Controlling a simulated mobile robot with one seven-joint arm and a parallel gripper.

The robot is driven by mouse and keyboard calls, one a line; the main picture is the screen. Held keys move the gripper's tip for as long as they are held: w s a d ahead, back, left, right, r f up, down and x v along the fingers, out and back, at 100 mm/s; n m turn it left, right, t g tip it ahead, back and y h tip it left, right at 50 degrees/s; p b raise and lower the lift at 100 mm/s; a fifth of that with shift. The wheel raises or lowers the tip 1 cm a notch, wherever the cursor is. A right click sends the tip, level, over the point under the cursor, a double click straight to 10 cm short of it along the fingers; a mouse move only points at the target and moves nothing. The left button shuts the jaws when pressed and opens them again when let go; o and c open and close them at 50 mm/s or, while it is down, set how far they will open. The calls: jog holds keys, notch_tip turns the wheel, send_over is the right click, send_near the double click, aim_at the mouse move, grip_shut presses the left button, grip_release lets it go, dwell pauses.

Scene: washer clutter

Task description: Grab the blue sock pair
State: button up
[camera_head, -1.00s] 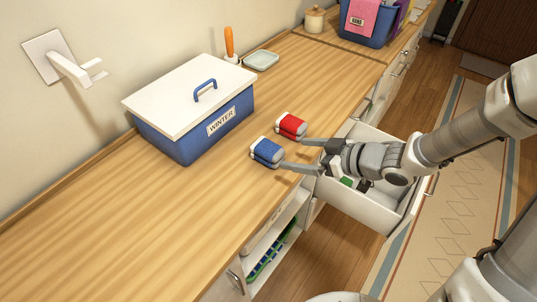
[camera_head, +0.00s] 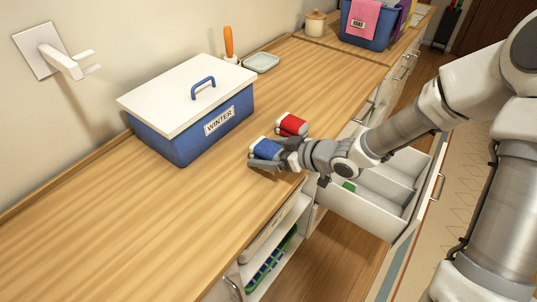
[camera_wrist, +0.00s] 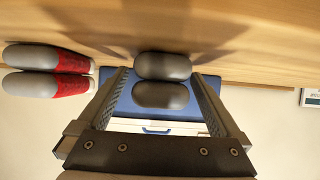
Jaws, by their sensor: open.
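The blue sock pair (camera_head: 264,148), a small blue and grey bundle, lies on the wooden counter near its front edge. My gripper (camera_head: 265,153) is low over the counter with its fingers open, one on each side of the bundle. In the wrist view, the bundle's rounded grey ends (camera_wrist: 163,66) show between the two open fingers (camera_wrist: 165,88). I cannot tell whether either finger touches it.
A red and grey sock pair (camera_head: 291,125) lies close beside, outside the fingers. A blue WINTER box (camera_head: 190,142) with a white lid stands behind. An open white drawer (camera_head: 357,212) is below the counter edge. The left counter is clear.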

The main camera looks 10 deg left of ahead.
jog(key=c, duration=1.4)
jog(key=shift+r, duration=0.1)
jog(key=shift+c, duration=0.4)
jog(key=shift+r, duration=0.1)
